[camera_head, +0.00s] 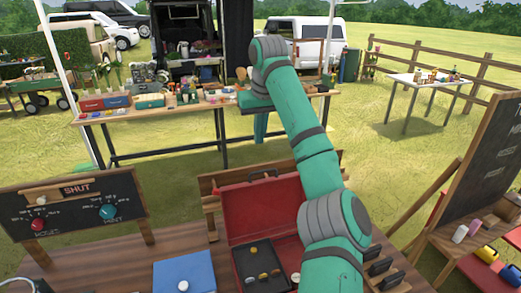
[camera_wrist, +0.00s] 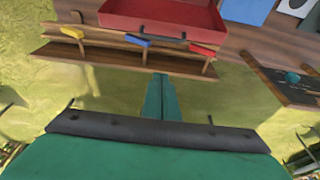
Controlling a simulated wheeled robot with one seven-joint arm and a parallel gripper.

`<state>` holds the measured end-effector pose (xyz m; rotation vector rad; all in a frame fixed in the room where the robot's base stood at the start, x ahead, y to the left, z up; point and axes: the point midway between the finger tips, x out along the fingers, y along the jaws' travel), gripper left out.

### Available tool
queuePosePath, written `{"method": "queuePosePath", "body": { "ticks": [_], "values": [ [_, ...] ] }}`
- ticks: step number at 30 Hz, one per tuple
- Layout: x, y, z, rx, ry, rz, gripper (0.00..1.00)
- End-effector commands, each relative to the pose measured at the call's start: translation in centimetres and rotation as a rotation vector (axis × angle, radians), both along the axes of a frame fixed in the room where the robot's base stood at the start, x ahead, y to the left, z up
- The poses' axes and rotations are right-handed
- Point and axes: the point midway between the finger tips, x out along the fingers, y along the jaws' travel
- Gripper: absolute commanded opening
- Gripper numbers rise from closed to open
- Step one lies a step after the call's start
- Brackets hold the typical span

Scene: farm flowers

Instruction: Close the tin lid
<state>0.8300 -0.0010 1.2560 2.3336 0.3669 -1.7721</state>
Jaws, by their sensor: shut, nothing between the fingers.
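The red tin's lid (camera_head: 262,207) stands open and leans back in the head view, with a dark handle (camera_head: 262,174) on its top edge. Its base holds a black tray (camera_head: 247,268) with several small round pieces. In the wrist view the red lid (camera_wrist: 160,13) shows at the top, with the dark handle (camera_wrist: 155,36) below it. My gripper (camera_head: 261,127) is beyond the lid, pointing down and apart from it. In the wrist view my gripper (camera_wrist: 160,80) is shut and empty, over grass.
A wooden rail (camera_head: 208,205) runs behind the tin; yellow, blue and red pieces (camera_wrist: 137,41) sit along it. A SHUT panel (camera_head: 75,205) stands left and a blue box (camera_head: 185,272) in front. A chalkboard (camera_head: 485,160) stands right. Grass lies open between the benches.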

Motion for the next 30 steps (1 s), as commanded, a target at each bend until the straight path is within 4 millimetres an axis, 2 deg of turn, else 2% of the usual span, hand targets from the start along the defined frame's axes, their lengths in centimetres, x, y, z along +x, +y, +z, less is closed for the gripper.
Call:
{"method": "queuePosePath", "body": {
  "ticks": [5,18,30],
  "values": [
    [0.4,0.2,-1.9,0.002,0.003,0.002,0.00],
    [2.5,0.8,-9.6,0.000,0.002,0.000,0.00],
    [-1.0,-0.6,-9.2,0.000,-0.001,-0.002,0.00]
  ]
}}
